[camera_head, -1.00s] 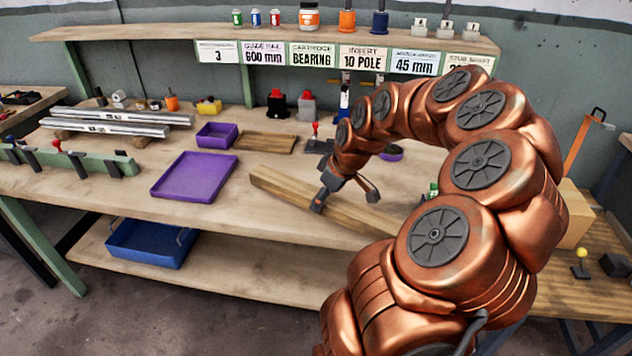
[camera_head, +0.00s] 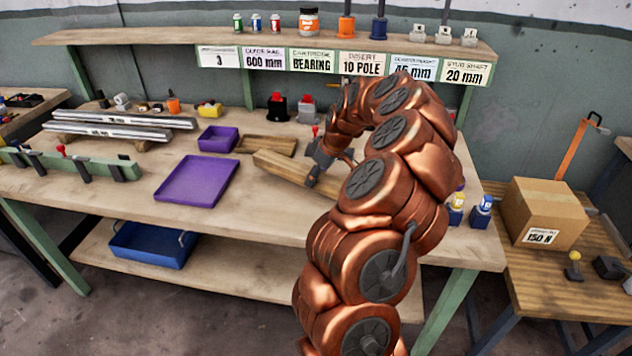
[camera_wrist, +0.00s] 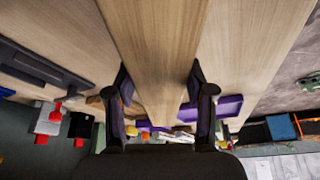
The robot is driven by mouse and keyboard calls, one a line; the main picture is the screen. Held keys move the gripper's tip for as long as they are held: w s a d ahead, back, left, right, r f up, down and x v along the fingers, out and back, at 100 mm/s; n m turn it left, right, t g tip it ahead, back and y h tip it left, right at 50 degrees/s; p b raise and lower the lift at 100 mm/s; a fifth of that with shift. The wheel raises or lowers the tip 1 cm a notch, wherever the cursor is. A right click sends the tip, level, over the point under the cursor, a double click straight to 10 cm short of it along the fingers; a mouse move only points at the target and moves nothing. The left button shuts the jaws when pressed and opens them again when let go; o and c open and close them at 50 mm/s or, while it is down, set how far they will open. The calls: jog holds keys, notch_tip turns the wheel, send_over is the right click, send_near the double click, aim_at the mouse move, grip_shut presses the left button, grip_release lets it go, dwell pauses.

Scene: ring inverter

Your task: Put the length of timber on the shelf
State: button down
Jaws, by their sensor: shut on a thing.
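The length of timber (camera_head: 285,167) is a long pale-brown plank over the workbench, right of the large purple tray. My gripper (camera_head: 318,170) is shut on it, and my arm hides its right part in the head view. In the wrist view the timber (camera_wrist: 160,55) runs between the two dark fingers (camera_wrist: 165,98) and away toward the purple trays. I cannot tell whether it touches the bench. The shelf (camera_head: 150,33) runs above the back of the bench, with labels along its front edge. A lower shelf (camera_head: 250,270) lies under the bench.
A purple tray (camera_head: 197,181), metal rails (camera_head: 120,127) and a green fixture (camera_head: 80,165) occupy the bench. A blue bin (camera_head: 150,246) stands below. A cardboard box (camera_head: 545,210) is at right.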

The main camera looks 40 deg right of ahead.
aim_at(316, 183)
jog(key=shift+w+d, duration=0.15)
jog(key=shift+w, duration=0.05)
jog(key=shift+f+p, duration=0.65)
jog(key=shift+f, duration=1.1)
jog(key=shift+f, duration=0.1)
jog(key=c, duration=0.9)
grip_release()
jog(key=o, duration=0.5)
